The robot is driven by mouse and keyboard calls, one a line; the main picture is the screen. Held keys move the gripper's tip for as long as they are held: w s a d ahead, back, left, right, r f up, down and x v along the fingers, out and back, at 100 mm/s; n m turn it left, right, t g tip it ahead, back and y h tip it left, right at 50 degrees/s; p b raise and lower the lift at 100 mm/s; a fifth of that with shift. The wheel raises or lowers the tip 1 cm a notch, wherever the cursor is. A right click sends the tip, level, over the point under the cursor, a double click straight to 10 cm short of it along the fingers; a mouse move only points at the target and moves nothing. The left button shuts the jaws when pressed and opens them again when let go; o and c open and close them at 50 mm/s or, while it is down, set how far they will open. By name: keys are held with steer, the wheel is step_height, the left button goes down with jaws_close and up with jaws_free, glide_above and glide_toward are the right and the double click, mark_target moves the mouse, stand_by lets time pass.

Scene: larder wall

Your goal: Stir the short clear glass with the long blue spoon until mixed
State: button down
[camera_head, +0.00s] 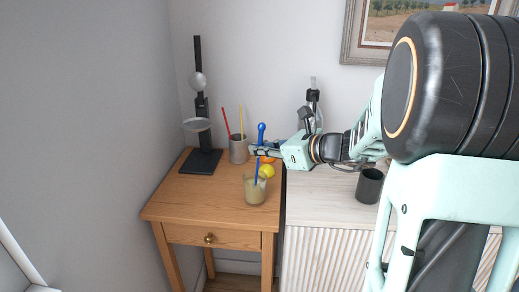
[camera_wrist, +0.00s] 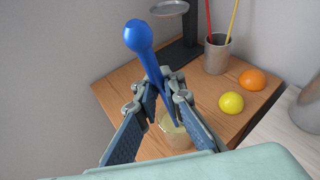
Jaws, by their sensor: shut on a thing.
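The long blue spoon (camera_wrist: 153,68) is held upright between the fingers of my gripper (camera_wrist: 166,92), with its round knob end above the fingers. It also shows in the head view (camera_head: 261,132). My gripper (camera_head: 254,150) is shut on the spoon above the short clear glass (camera_head: 254,191). The lower end of the spoon reaches down into the glass, which holds a cloudy beige liquid. In the wrist view the glass (camera_wrist: 173,136) is partly hidden behind the fingers, and the spoon's tip cannot be seen.
A yellow lemon (camera_wrist: 231,103) and an orange (camera_wrist: 252,80) lie beside the glass. A metal cup (camera_wrist: 217,54) with red and yellow sticks stands behind. A black stand (camera_head: 201,130) is at the back left. A dark cup (camera_head: 369,186) stands on the white cabinet (camera_head: 320,205).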

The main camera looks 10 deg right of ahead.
mark_target(262, 124)
steer(key=shift+r, duration=0.15)
steer(key=shift+s+d+r+p, duration=0.1)
steer(key=shift+s+r+p, duration=0.2)
steer(key=shift+r+p, duration=1)
steer(key=shift+s+d+r+p, duration=0.1)
steer(key=shift+s+r+p, duration=0.2)
steer(key=shift+r+p, duration=1)
steer(key=shift+s+r+p, duration=0.3)
steer(key=shift+r+p, duration=0.6)
steer(key=shift+r, duration=0.75)
